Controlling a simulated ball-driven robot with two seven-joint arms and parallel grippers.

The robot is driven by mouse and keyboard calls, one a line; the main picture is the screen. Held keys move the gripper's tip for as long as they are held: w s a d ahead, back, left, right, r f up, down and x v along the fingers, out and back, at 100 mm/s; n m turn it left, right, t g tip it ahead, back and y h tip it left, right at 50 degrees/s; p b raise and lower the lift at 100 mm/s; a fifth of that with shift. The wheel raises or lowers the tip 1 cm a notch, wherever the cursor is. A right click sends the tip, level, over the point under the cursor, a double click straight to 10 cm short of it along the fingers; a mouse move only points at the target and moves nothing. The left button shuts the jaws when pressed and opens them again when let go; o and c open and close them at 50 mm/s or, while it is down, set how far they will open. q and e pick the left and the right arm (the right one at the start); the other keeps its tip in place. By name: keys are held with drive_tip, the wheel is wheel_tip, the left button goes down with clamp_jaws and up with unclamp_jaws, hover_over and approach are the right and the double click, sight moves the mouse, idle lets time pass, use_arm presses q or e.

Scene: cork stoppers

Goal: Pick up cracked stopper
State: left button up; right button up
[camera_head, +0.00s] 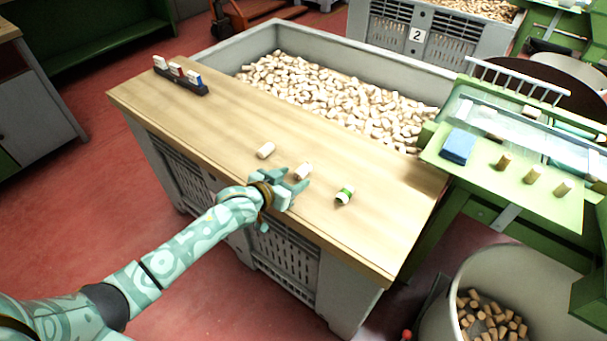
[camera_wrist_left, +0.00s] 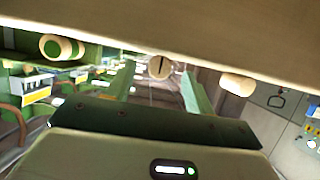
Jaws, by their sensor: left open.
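The cracked stopper (camera_head: 303,171) lies on the wooden board (camera_head: 215,118), the middle one of three stoppers there. In the left wrist view, the cracked stopper (camera_wrist_left: 160,67) shows a round end with a dark line across it. My left gripper (camera_head: 294,180) is open and close to this stopper. In the wrist view the stopper appears between my open left fingers (camera_wrist_left: 159,84); I cannot tell whether they touch it. My right gripper is not in view.
A plain stopper (camera_head: 265,150) and a green-banded stopper (camera_head: 344,194) lie on either side. A dark rack (camera_head: 180,80) stands at the board's far left end. Behind is a grey crate (camera_head: 250,46) of stoppers. A green bench (camera_head: 480,186) stands right.

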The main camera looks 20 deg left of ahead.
use_arm(q)
drive_tip(key=shift+x, duration=1)
drive_tip(key=shift+s, duration=0.1)
drive_tip(key=c, duration=1.1)
